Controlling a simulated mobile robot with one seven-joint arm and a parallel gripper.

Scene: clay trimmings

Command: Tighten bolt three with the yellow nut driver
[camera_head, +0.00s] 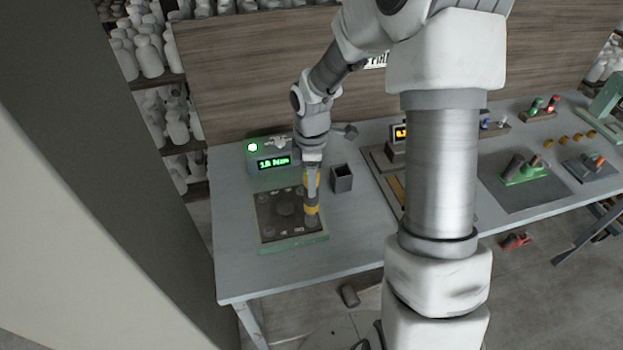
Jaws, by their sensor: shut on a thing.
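My gripper (312,160) points down over the table's left part and is shut on the yellow nut driver (311,209). The driver is upright, with yellow bands and a grey lower end. Its lower end is at the right side of a dark plate (285,228) set in a pale green frame (295,246). Several round bolt spots show on the plate, but their numbers are too small to read. I cannot tell whether the driver's tip touches a bolt. A display box (272,163) behind the plate has a lit green lamp (252,147) and green text, too small to read surely.
A dark open square cup (341,178) stands right of the plate, close to the driver. My arm hides the table's middle. A green fixture (521,175) and a grey block with an orange part (590,168) are at the right. The table's front left corner is clear.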

